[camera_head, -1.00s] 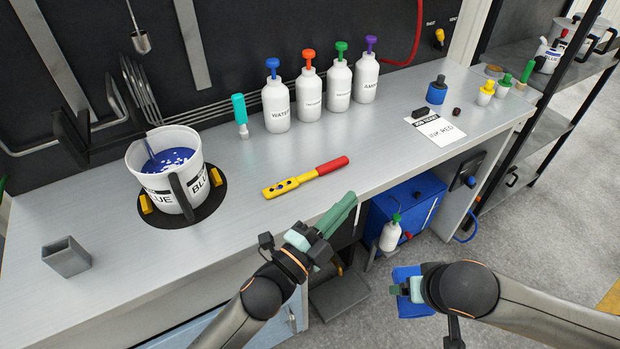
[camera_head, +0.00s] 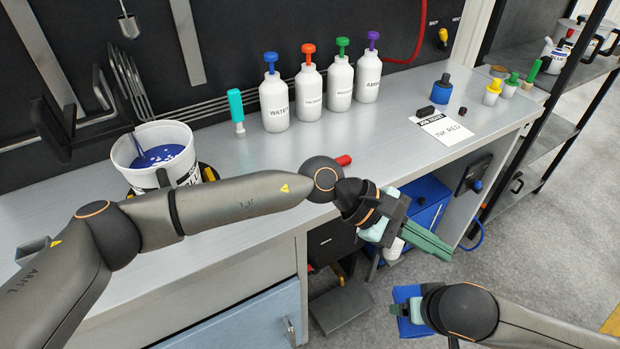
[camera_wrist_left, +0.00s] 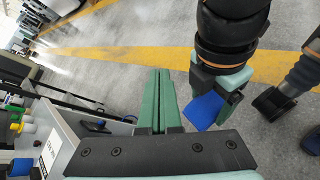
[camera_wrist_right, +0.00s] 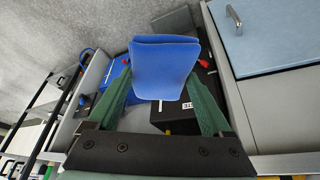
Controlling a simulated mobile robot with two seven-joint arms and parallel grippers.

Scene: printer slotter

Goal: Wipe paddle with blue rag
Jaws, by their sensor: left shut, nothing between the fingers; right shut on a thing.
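The blue rag (camera_head: 404,294) is pinched in my right gripper (camera_head: 408,309), low in front of the bench. It fills the space between the fingers in the right wrist view (camera_wrist_right: 166,72) and also shows in the left wrist view (camera_wrist_left: 204,110). My left gripper (camera_head: 436,246) is shut and empty, beyond the bench front, above and right of the rag; its green fingers lie together in the left wrist view (camera_wrist_left: 158,100). A rod (camera_head: 139,147) stands in the blue ink bucket (camera_head: 188,140); whether it is the paddle I cannot tell. A red handle (camera_head: 343,160) peeks out behind my left arm.
Labelled bottles (camera_head: 276,105) stand along the bench back. A job ticket (camera_head: 441,128) and small ink pots lie to their right. A blue box (camera_head: 425,196) sits below the bench.

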